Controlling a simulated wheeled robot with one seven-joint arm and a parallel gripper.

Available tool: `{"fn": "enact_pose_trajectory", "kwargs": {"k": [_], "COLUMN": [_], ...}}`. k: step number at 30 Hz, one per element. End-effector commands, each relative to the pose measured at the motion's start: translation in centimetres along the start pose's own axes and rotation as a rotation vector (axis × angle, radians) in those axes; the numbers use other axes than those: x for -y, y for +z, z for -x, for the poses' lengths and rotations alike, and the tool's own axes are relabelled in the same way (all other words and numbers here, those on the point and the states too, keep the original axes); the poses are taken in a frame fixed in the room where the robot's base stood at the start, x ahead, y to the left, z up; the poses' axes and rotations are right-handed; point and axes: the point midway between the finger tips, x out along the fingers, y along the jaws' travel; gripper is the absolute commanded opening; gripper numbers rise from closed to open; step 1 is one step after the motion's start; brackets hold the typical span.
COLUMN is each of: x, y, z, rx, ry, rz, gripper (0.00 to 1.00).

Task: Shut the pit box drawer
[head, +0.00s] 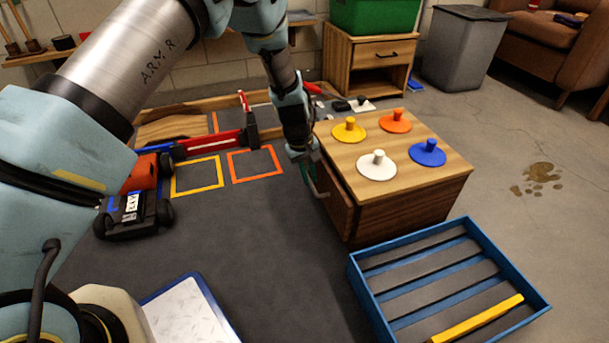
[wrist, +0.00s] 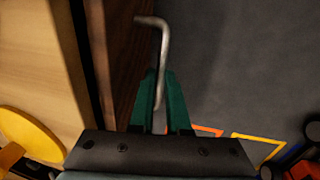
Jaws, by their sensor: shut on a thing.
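The pit box (head: 418,196) is a wooden box with colored pegged discs on top. Its drawer front (head: 335,202) faces left in the head view. In the wrist view the brown drawer front (wrist: 125,55) stands beside the light box top (wrist: 40,60), with a narrow dark line between them. I cannot tell how far out the drawer is. The metal drawer handle (wrist: 162,55) runs between the green fingers of my gripper (wrist: 166,78). My gripper (head: 308,172) is shut on the handle; its fingertips are partly hidden in the head view.
A blue slatted tray (head: 360,283) with a yellow bar (head: 478,318) lies in front of the box. A toy car (head: 135,212) and orange and yellow floor squares lie to the left. A wooden cabinet (head: 372,85) stands behind. The dark mat left of the drawer is clear.

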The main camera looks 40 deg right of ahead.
Motion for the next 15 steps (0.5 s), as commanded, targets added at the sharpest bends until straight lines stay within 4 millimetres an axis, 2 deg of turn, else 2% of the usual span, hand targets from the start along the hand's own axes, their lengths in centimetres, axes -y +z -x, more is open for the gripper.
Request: {"fn": "enact_pose_trajectory", "kwargs": {"k": [1,4,13,14,15], "x": [-1.0,-2.1,-2.5,-2.6,-2.6], "y": [0.1,0.1,0.1,0.1,0.0], "z": [0.2,-0.1,-0.4,-0.4,-0.4], "rx": [0.000,-0.001,-0.003,-0.003,-0.004], "ry": [0.000,-0.001,0.004,0.004,0.005], "rz": [-0.004,-0.003,-0.001,-0.001,-0.001], "gripper": [0.00,0.00,0.00,0.16,0.20]}}
